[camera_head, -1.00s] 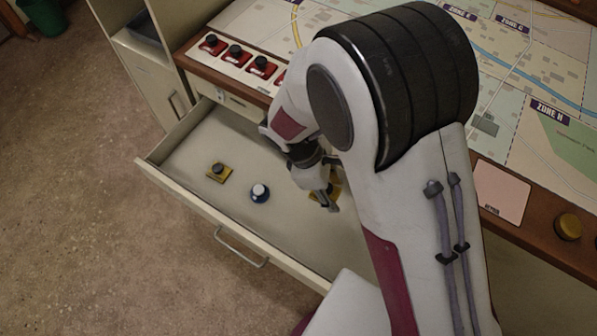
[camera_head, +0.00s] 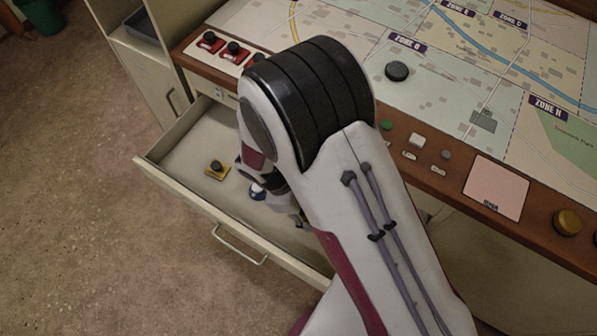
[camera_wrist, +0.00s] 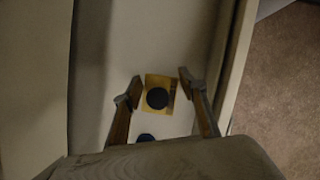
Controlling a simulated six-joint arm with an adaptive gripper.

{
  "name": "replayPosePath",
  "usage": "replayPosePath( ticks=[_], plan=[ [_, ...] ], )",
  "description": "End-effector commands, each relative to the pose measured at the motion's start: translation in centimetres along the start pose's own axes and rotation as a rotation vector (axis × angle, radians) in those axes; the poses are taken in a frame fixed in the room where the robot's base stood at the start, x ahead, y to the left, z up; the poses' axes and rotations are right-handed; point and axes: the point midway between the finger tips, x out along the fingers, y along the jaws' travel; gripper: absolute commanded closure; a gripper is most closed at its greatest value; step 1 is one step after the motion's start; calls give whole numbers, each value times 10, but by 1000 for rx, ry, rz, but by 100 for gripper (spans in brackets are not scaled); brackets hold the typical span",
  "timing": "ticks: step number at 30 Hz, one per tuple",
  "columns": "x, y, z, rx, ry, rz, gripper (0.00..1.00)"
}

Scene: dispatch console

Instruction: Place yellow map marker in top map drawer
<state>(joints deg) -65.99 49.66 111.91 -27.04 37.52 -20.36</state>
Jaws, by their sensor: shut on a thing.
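The yellow map marker (camera_wrist: 164,84), a yellow plate with a dark knob, sits between the fingertips of my gripper (camera_wrist: 160,84) in the wrist view. My gripper is shut on it; the exact contact with the fingers is hard to make out. I cannot tell whether the marker touches the drawer floor.
The drawer's front wall (camera_wrist: 236,60) runs close beside my right finger. The console's map top (camera_head: 440,90) overhangs behind.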

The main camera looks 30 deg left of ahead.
Motion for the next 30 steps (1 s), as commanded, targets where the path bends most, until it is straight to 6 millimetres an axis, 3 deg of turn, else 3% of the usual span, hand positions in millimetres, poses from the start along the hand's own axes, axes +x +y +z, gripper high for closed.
replayPosePath(
  ticks=[8, 21, 30],
  plan=[
    [14, -1, -5, 0, -2, -2, 92],
    [55, -1, -22, -1, -2, -1, 92],
    [58, 0, -24, 0, 0, 0, 92]
  ],
)
